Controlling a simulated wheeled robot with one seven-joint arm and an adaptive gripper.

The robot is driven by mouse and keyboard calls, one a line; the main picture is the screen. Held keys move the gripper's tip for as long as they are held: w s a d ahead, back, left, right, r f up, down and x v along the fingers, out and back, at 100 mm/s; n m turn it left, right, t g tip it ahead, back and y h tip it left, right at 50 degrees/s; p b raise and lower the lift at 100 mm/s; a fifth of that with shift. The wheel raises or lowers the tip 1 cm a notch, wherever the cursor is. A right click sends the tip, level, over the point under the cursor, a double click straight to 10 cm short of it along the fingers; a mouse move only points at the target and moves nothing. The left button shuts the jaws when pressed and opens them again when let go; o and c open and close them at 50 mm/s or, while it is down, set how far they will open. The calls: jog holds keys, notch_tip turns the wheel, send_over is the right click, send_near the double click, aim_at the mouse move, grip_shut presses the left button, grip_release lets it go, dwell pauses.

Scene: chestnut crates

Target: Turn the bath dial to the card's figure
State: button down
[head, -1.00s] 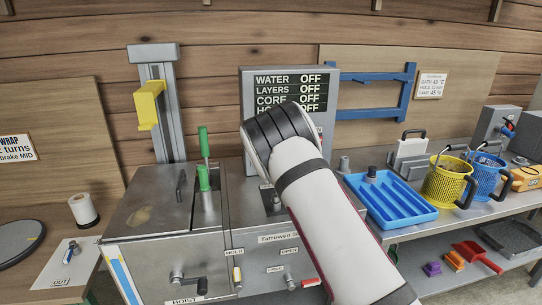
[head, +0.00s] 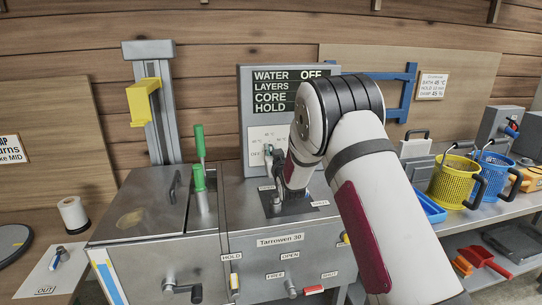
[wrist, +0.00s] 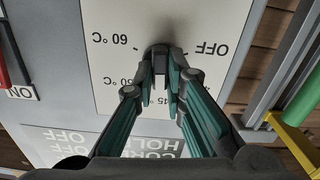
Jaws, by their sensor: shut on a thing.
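The bath dial's white plate (head: 258,135) is on the grey upright panel behind the steel bath. In the wrist view its plate (wrist: 110,22) appears upside down, with OFF and 60 °C readable and other marks partly hidden. The dark dial knob (wrist: 159,50) sits between my fingertips. My gripper (wrist: 161,72) is shut on the knob; in the head view my gripper (head: 272,155) is at the plate, partly hidden by my arm. Which mark the knob points to is hidden.
Green handles (head: 198,178) and a yellow bracket (head: 144,102) stand left. Yellow (head: 450,180) and blue baskets (head: 490,176) are on the right bench.

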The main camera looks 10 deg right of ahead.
jog(key=shift+m+b, duration=0.3)
jog(key=shift+m, duration=0.3)
jog(key=c, duration=1.6)
grip_release()
jog(key=shift+c, duration=0.2)
notch_tip(320, 180, up, 10)
jog(key=shift+f, duration=0.1)
